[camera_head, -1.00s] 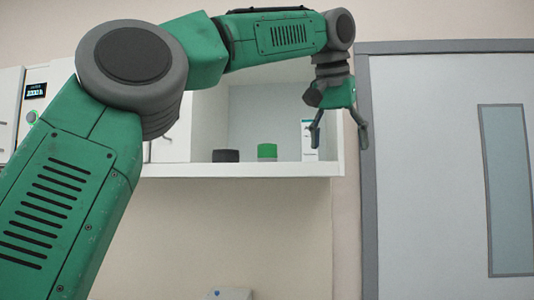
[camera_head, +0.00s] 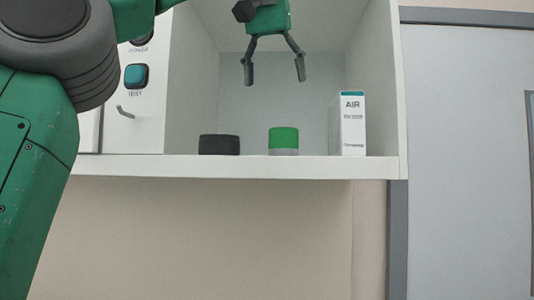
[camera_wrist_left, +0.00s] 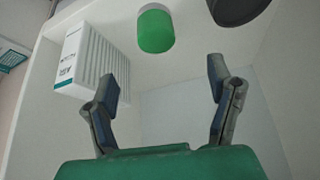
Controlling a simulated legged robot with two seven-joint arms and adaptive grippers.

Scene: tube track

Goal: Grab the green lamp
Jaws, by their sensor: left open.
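The green lamp (camera_head: 283,140) is a short green cylinder with a pale base. It stands on the shelf of a white open cabinet, between a black round object and a white box. My left gripper (camera_head: 273,72) is open and empty, pointing down, above the shelf and a little left of the lamp in the head view. In the left wrist view, the lamp (camera_wrist_left: 155,28) shows beyond the fingertips of my left gripper (camera_wrist_left: 163,82), near the top of the picture. The fingers are apart from it. My right gripper is not in view.
The black round object (camera_head: 219,145) stands left of the lamp. The white box (camera_head: 350,123), marked AIR, stands to its right. The shelf edge (camera_head: 240,167) runs along the front. A panel with a teal button (camera_head: 136,76) is at left and a grey door (camera_head: 460,150) at right.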

